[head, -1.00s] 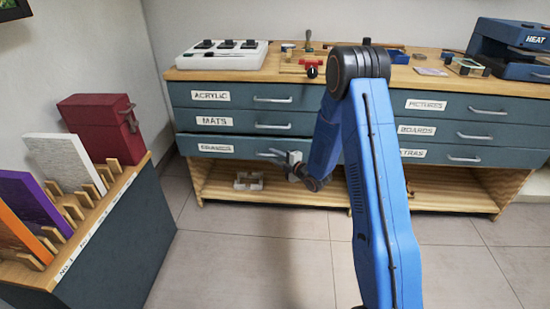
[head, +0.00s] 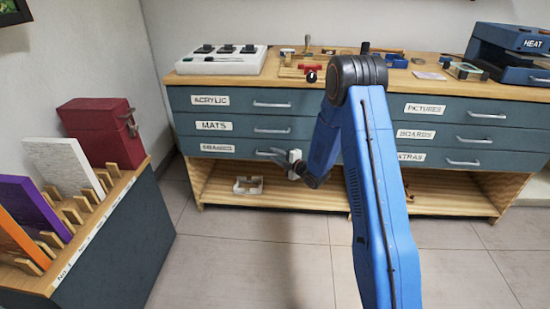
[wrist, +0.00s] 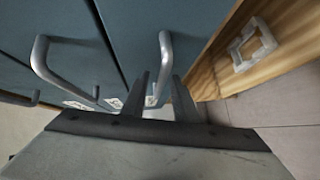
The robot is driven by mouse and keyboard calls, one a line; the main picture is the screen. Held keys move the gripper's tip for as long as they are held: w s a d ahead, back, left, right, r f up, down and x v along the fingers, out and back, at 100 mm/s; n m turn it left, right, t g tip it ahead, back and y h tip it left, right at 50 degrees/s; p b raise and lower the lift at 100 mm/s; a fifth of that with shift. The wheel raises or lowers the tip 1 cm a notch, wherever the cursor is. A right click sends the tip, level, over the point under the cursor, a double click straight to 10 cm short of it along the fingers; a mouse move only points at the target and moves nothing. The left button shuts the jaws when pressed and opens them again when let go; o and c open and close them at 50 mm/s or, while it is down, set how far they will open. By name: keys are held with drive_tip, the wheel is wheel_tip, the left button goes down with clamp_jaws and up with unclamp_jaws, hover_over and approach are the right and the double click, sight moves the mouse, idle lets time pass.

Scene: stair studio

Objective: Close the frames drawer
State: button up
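The frames drawer (head: 232,150) is the bottom left drawer of the blue-grey cabinet, its label partly legible. In the head view its front looks about flush with the mats drawer (head: 230,128) above. In the wrist view its metal handle (wrist: 165,55) runs down between the two dark fingers of my gripper (wrist: 160,97). The fingers stand apart, and I cannot tell whether either touches the handle. In the head view my gripper (head: 280,154) is at the handle, which is mostly hidden there.
A wooden open shelf below the drawers holds a small white frame-like object (head: 248,185). A rack (head: 125,195) with panels and a red box (head: 102,131) stands at left. The cabinet top (head: 425,83) carries tools and a heat press (head: 512,50). The tiled floor (head: 250,250) in front is clear.

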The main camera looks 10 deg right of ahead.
drive_tip(key=shift+s, duration=0.15)
drive_tip(key=v, duration=1.7)
drive_tip(key=shift+d, duration=0.15)
drive_tip(key=shift+r, duration=0.15)
